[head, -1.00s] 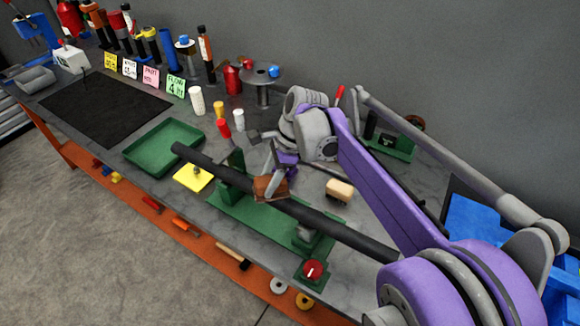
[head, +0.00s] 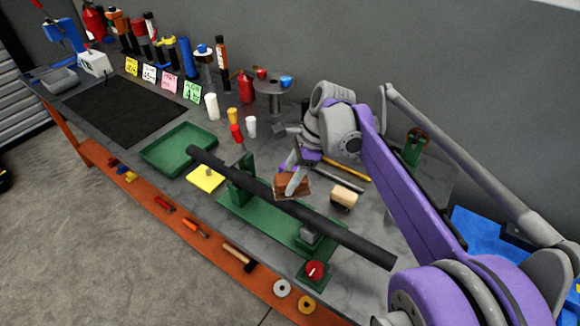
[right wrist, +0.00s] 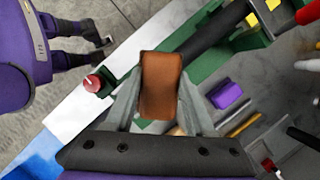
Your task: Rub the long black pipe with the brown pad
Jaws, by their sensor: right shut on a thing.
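The long black pipe (head: 345,240) lies slanting across the green positioner (head: 238,185), and its left end sticks out past the upright. My right gripper (head: 291,183) is shut on the brown pad (head: 280,190), which overlaps the middle of the pipe in the head view. In the right wrist view the brown pad (right wrist: 160,85) sits between the two grey fingers. The pipe (right wrist: 212,38) runs up and right from behind the pad there. I cannot tell whether pad and pipe touch.
A red knob (head: 315,270) stands at the positioner's front end. A tan block (head: 343,198) and thin rods (head: 338,178) lie behind the pipe. A green tray (head: 178,147) and a yellow pad (head: 205,178) are to the left. The dark mat (head: 125,108) is clear.

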